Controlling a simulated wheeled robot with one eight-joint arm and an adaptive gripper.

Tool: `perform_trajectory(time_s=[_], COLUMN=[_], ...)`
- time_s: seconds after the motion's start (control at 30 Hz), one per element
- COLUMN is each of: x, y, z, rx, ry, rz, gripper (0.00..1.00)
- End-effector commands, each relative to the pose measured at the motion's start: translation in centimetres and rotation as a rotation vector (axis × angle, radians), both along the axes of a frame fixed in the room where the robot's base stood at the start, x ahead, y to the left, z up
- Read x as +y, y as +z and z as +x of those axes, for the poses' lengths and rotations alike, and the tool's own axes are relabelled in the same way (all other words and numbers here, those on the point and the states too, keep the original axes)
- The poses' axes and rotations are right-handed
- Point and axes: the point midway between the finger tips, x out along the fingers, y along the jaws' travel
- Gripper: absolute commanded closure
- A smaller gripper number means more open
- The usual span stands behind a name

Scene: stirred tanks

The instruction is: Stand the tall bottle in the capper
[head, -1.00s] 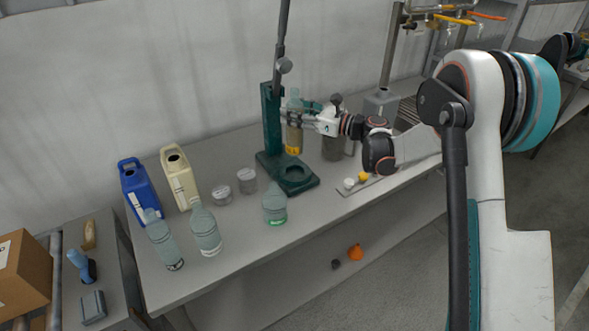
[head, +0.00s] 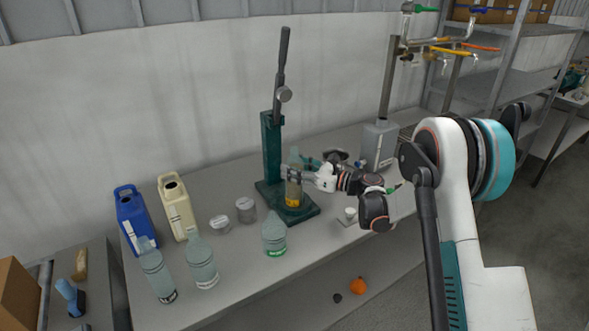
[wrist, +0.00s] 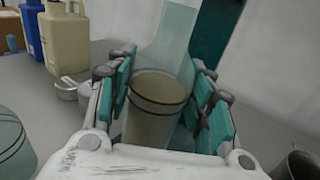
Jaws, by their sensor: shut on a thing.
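The tall bottle (head: 293,190) is clear, with brownish liquid and a yellow band low down. It is upright between the fingers of my gripper (head: 296,173), which is shut on it. The capper (head: 271,148) is a dark green stand with a column, a raised lever and a base plate. The bottle's bottom is over the base plate, in front of the column, and hides the round seat. I cannot tell whether it touches the seat. In the wrist view the bottle (wrist: 158,100) shows between both finger pads, with the green column behind it.
A white cap (head: 350,213) lies near the front edge.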

Motion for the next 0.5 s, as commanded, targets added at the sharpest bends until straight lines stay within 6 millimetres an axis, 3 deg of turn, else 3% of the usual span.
perform_trajectory(time_s=[0.17, 0.2, 0.23, 0.27, 0.5], x=[0.0, 0.0, 0.0, 0.0, 0.0], y=[-0.34, -0.28, -0.25, -0.24, -0.22], z=[0.01, 0.0, 0.0, 0.0, 0.0], rx=[0.0, 0.0, 0.0, 0.0, 0.0], ry=[0.0, 0.0, 0.0, 0.0, 0.0], rz=[0.001, 0.0, 0.0, 0.0, 0.0], gripper=[1.0, 0.43, 0.36, 0.32, 0.32])
